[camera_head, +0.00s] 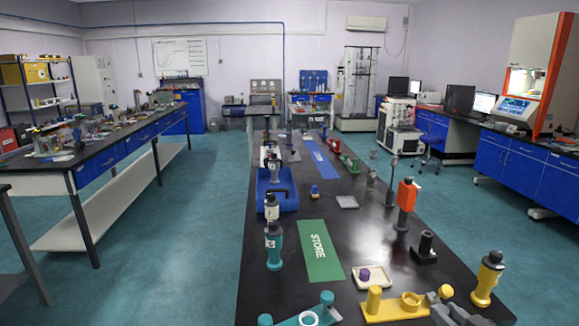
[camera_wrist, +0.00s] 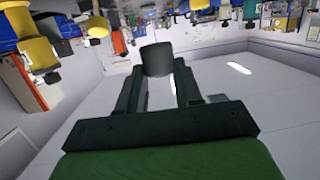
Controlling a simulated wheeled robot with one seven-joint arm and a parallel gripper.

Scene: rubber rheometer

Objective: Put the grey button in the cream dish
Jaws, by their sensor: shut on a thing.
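My gripper (camera_wrist: 158,75) is shut on the grey button (camera_wrist: 157,59), a short dark grey cylinder held between the fingertips in the wrist view. In the head view my gripper (camera_head: 440,302) is at the lower right, over the right end of a yellow holder. I cannot make out the button clearly there. The cream dish (camera_head: 386,283) is a shallow square tray on the black bench, left of and beyond my gripper. A purple button (camera_head: 364,274) sits in its left part; the right part is bare.
The yellow holder (camera_head: 382,309) has upright posts and lies just in front of the dish. A yellow bottle (camera_head: 487,279) stands right of my gripper. A black stand (camera_head: 425,248) and an orange-topped device (camera_head: 406,203) stand beyond. A green STORE mat (camera_head: 320,252) lies left, empty.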

